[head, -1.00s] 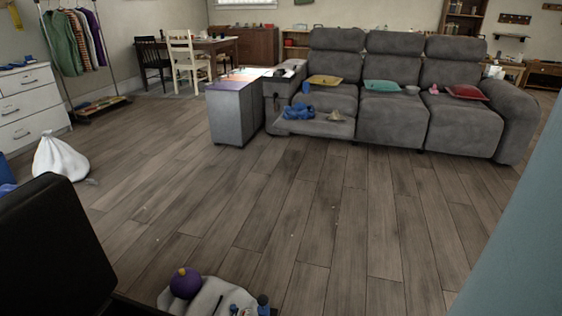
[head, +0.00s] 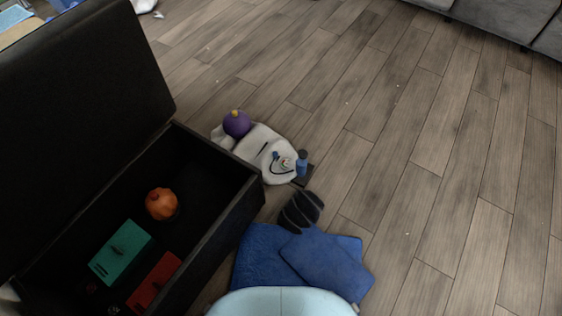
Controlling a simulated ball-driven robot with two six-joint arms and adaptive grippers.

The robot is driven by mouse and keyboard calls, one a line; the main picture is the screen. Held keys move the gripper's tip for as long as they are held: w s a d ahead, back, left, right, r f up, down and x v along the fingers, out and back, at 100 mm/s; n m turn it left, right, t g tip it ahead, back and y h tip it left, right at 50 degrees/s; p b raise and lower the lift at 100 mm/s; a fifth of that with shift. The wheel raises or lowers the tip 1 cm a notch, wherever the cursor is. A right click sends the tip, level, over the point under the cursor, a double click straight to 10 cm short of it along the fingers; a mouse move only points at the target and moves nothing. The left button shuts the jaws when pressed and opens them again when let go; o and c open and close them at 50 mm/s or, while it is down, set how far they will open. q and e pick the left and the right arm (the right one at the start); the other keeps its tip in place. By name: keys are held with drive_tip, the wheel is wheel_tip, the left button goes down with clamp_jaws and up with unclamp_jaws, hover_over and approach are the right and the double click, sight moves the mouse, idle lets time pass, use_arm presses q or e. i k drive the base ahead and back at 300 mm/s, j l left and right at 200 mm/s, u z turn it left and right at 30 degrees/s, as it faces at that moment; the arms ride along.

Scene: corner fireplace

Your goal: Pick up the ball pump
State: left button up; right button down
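I cannot surely tell which thing is the ball pump. A small upright blue thing with a dark top (head: 302,162) stands at the right edge of a crumpled pale cloth or bag (head: 255,142), beside the open black chest. A thin black curved line, perhaps a hose, and small pale and blue bits (head: 283,160) lie on the pale cloth next to it. A purple ball with a yellow top (head: 237,123) rests at the cloth's far left. Neither of my grippers is in the head view.
The open black chest (head: 225,218) at the left holds an orange round thing (head: 161,204), a green box (head: 121,253) and a red box (head: 154,283). A dark striped item (head: 301,211) and blue folded cloths (head: 322,262) lie beside it. The wooden floor (head: 420,150) at right is clear.

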sight(304, 170)
drive_tip(key=i+l+u, duration=0.25)
drive_tip(key=i+l, duration=0.15)
drive_tip(key=l, duration=0.25)
drive_tip(key=i+l+u, duration=0.15)
drive_tip(key=l, duration=0.25)
drive_tip(key=i+l+u, duration=0.1)
drive_tip(key=l, duration=0.25)
drive_tip(key=i+l+u, duration=0.15)
drive_tip(key=l, duration=0.3)
drive_tip(key=i+l+u, duration=0.1)
drive_tip(key=i+l, duration=0.15)
drive_tip(key=l, duration=0.15)
